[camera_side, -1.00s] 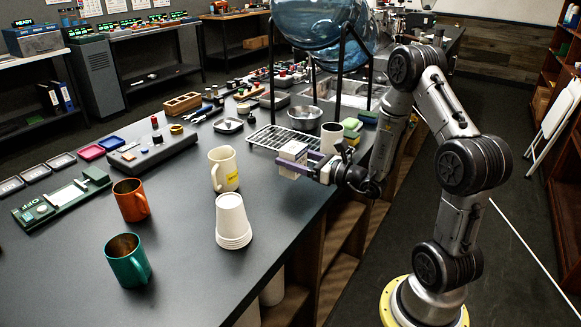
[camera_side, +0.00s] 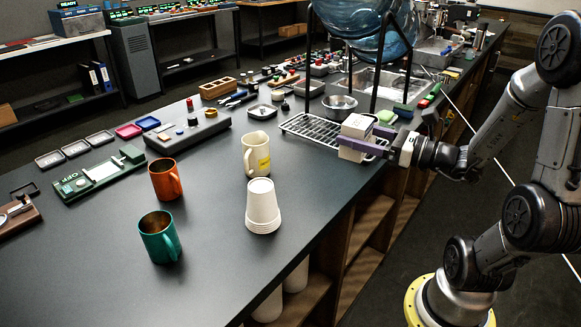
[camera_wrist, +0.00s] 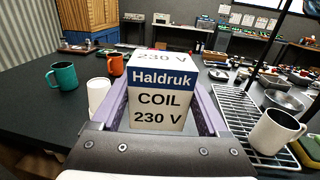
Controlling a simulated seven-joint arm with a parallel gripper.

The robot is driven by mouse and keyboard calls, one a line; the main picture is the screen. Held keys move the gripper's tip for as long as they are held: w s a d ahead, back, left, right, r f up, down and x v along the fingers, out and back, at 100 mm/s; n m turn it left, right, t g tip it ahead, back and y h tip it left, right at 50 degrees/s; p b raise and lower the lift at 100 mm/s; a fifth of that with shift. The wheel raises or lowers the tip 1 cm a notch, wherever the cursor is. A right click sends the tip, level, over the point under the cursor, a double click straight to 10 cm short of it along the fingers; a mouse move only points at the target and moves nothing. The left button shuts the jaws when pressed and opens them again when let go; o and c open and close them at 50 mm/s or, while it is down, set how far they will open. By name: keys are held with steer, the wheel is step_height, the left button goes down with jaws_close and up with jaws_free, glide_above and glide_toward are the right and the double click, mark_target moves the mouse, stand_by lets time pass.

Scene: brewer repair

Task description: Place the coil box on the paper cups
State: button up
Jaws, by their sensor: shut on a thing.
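The coil box (camera_wrist: 158,100) is a white box with a blue band and the words "Haldruk COIL 230 V". It also shows in the side view (camera_side: 356,132). My gripper (camera_side: 368,142) is shut on it, with the purple fingers on either side of the box, above the bench's right edge by the wire rack. The paper cups (camera_side: 263,207) are an upside-down white nested stack standing on the bench, to the left of and nearer than my gripper. In the wrist view the stack (camera_wrist: 98,94) is partly hidden behind the left finger.
A cream mug (camera_side: 256,155) stands just behind the paper cups. An orange mug (camera_side: 165,180) and a teal mug (camera_side: 159,238) stand to the left. The wire rack (camera_side: 312,129) lies behind the box, and a white mug (camera_wrist: 277,131) stands at its right side.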

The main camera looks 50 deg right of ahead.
steer(key=s+a+r+n+g+y, duration=0.1)
steer(key=a+r+n+g+y, duration=0.3)
steer(key=a, duration=0.3)
steer(key=a+r+n+g+y, duration=0.1)
steer(key=a+r+n+y, duration=0.2)
steer(key=a+r+y, duration=0.3)
glide_above(261, 185)
step_height(261, 185, down, 11)
steer(key=shift+r, duration=0.1)
steer(key=shift+w+f, duration=0.1)
steer(key=shift+f, duration=1.6)
steer(key=shift+f, duration=0.1)
steer(key=o, duration=1.5)
steer(key=shift+f, duration=0.1)
